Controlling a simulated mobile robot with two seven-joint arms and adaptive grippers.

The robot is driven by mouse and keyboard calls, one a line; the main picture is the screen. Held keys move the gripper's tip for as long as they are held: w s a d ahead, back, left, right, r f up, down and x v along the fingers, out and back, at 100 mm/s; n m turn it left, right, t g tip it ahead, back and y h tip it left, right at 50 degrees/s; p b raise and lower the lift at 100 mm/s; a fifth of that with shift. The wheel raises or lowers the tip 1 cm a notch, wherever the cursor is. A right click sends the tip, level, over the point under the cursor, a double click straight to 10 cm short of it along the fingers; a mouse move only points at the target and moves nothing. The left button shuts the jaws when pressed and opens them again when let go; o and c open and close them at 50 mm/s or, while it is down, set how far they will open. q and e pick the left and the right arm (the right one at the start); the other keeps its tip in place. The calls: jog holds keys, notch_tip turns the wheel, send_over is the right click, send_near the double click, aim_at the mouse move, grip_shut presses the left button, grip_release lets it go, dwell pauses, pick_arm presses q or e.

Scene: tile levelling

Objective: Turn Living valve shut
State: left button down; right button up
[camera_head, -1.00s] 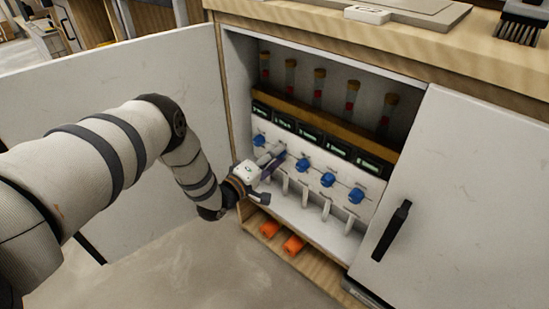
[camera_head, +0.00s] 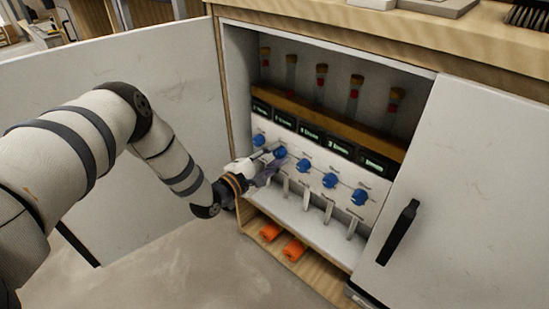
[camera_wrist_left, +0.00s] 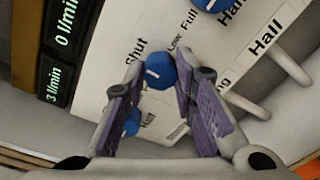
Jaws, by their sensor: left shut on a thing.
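A row of blue valve knobs runs along a white panel (camera_head: 340,203) inside the open cabinet. My left gripper (camera_head: 268,166) is at the second knob from the left (camera_head: 280,152). In the left wrist view its purple-padded fingers (camera_wrist_left: 160,85) are shut on this blue knob (camera_wrist_left: 160,72), one on each side. The marks "Shut", "Low" and "Full" show on the panel above it. A label ending in "ng" is partly hidden behind the right finger; the rest of the name cannot be read. The neighbouring knob marked Hall (camera_wrist_left: 210,4) is apart from the fingers. My right gripper is not in view.
Flow displays (camera_head: 311,133) sit above the knobs; two in the wrist view read 0 and 3 l/min. White pipes (camera_head: 306,199) stand below. The cabinet door (camera_head: 120,80) is open at left; another door (camera_head: 460,180) with a black handle is at right. Orange cylinders (camera_head: 294,249) lie below.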

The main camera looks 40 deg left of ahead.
pick_arm(q)
jog(key=shift+n, duration=0.4)
jog(key=c, duration=1.3)
grip_release()
jog(key=s, duration=1.2)
jog(key=shift+a+r, duration=0.3)
jog(key=shift+a, duration=0.15)
